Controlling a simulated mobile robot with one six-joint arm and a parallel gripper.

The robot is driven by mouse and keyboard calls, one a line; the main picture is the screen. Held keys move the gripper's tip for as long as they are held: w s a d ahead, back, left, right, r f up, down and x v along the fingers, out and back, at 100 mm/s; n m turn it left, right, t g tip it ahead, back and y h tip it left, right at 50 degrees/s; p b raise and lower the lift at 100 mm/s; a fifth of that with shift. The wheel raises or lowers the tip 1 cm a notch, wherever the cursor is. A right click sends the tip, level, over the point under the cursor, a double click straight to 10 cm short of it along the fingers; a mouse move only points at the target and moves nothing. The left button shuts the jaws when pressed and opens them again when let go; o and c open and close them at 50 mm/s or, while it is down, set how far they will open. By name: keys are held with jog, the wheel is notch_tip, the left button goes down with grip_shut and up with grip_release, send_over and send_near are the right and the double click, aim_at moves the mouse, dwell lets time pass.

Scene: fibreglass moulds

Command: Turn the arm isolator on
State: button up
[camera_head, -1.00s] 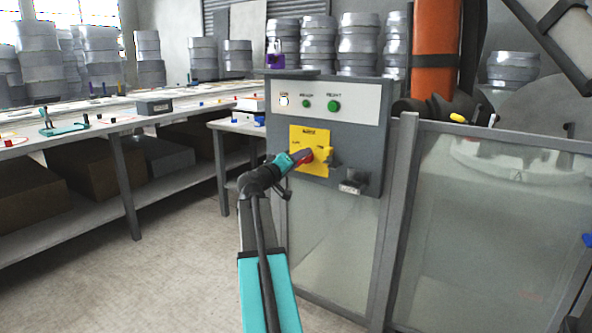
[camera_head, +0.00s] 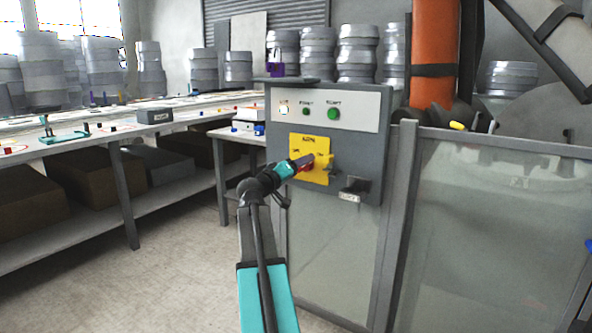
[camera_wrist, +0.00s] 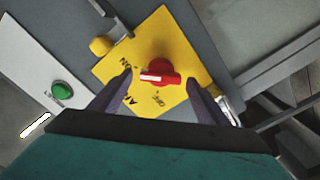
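The arm isolator is a red rotary knob (camera_wrist: 160,72) with a white mark, on a yellow plate (camera_wrist: 185,42) with ON and OFF labels. The mark lies toward the left in the wrist view; I cannot tell for sure which label it is set to. In the head view the yellow plate (camera_head: 309,143) is on the front of a grey control box (camera_head: 358,150). My gripper (camera_wrist: 158,76) is open, with one finger on each side of the knob and gaps showing. In the head view my gripper (camera_head: 303,163) is at the plate and partly hides the knob.
A yellow piece (camera_wrist: 101,46) with a metal hasp sits beside the plate. The box carries a green button (camera_head: 333,113) above and a dark bracket (camera_head: 354,188) at lower right. Clear guard panels (camera_head: 480,235) stand at right. A long bench (camera_head: 60,150) is at left; the floor between is bare.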

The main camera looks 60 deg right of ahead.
jog(key=shift+a, duration=0.1)
jog(key=a+p, duration=0.3)
jog(key=a, duration=1)
jog(key=shift+a, duration=0.3)
dwell(0.5)
